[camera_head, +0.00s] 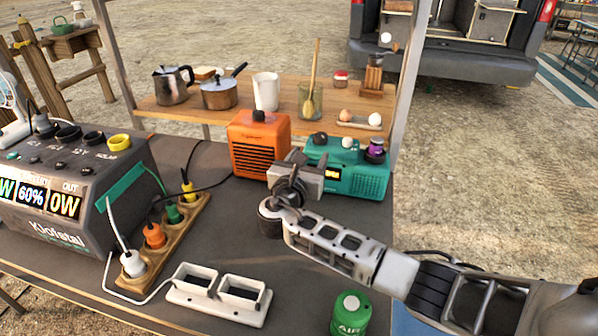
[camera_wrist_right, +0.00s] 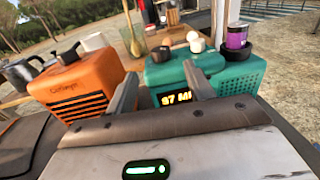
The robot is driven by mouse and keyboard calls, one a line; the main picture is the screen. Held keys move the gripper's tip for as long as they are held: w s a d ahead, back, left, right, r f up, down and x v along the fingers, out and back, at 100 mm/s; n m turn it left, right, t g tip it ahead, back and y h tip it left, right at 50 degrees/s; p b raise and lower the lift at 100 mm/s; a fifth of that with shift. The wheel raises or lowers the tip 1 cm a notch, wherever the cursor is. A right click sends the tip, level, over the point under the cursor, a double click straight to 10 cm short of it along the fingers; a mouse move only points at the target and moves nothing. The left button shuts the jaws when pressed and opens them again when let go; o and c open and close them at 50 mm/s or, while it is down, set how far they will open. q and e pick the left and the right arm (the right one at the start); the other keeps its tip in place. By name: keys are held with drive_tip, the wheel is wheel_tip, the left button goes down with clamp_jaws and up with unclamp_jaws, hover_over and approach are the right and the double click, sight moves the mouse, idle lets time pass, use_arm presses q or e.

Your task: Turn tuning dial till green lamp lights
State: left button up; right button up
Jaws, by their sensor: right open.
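A teal radio (camera_head: 372,182) stands on the dark counter, and it also shows in the wrist view (camera_wrist_right: 228,82). On top are a dark knob (camera_wrist_right: 160,54), a pale knob (camera_wrist_right: 197,45) and a purple cylinder (camera_wrist_right: 237,38); I cannot tell which is the tuning dial. I see no lit green lamp on the radio. My right gripper (camera_head: 308,172) is open and empty, in front of the radio's left part, its fingers below the knobs. My left gripper is not in view.
An orange box (camera_head: 258,150) with a dark knob stands just left of the radio. A power station (camera_head: 70,190), a wooden socket strip (camera_head: 180,222), a white two-slot holder (camera_head: 220,304) and a green can (camera_head: 350,314) are on the counter. A shelf with kitchenware lies behind.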

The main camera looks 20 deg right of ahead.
drive_tip(key=v, duration=0.7)
drive_tip(key=shift+s, duration=0.1)
